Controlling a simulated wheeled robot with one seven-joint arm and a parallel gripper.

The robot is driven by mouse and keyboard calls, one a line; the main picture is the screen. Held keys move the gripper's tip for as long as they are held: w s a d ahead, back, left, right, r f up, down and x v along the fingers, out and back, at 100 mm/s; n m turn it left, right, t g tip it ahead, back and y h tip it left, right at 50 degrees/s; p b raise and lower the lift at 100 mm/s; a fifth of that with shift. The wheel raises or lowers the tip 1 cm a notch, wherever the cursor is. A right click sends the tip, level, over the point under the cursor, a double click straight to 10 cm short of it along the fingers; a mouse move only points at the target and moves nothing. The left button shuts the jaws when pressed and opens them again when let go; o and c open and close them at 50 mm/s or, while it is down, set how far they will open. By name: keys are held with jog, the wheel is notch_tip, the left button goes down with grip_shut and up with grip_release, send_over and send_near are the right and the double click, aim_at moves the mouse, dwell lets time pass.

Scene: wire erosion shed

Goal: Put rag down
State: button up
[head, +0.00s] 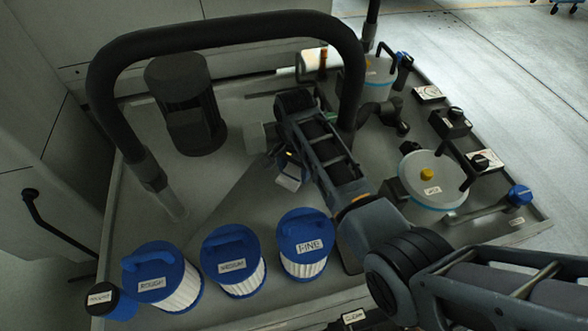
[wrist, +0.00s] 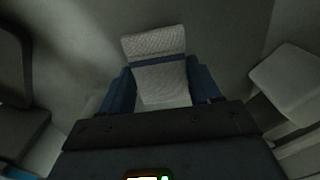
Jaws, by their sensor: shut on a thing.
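The rag (wrist: 153,44) is a pale grey woven cloth with a dark blue band across it. My gripper (wrist: 162,88) is shut on it, with a blue finger on each side in the wrist view. In the head view the rag (head: 288,183) shows as a small pale patch below my gripper (head: 289,165), over the middle of the grey bench top (head: 235,135). My arm hides part of the bench to its right. I cannot tell whether the rag touches the surface.
Blue-capped filters marked rough (head: 165,280), medium (head: 232,262) and fine (head: 305,245) stand along the near edge. A dark motor-like cylinder (head: 187,105) stands behind left. A thick black hose (head: 225,32) arches overhead. Round housings (head: 432,180) and valves crowd the right.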

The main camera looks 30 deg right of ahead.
aim_at(294, 171)
jog(key=shift+f, duration=0.25)
jog(key=o, duration=1.4)
jog(key=shift+f, duration=0.1)
notch_tip(294, 171, up, 12)
jog(key=shift+r+p, duration=0.15)
jog(key=shift+p, duration=0.3)
